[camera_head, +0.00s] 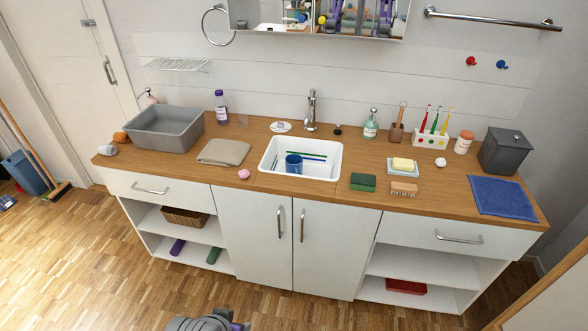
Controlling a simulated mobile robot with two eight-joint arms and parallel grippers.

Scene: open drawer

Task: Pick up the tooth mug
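A blue mug (293,163), which looks like the tooth mug, stands in the white sink basin (268,165) in the middle of the counter. Blue and green stick-like items lie in the basin behind and beside it. A grey part of my own body with purple bits shows at the bottom edge, far below the counter. I cannot make out gripper fingers there, and nothing of mine touches the mug.
The tap (311,112) rises behind the basin. A green sponge (362,182) and a brush (404,189) lie to its right, a folded beige cloth (223,152) and pink ball (244,174) to its left. A grey tub (165,128) stands further left.

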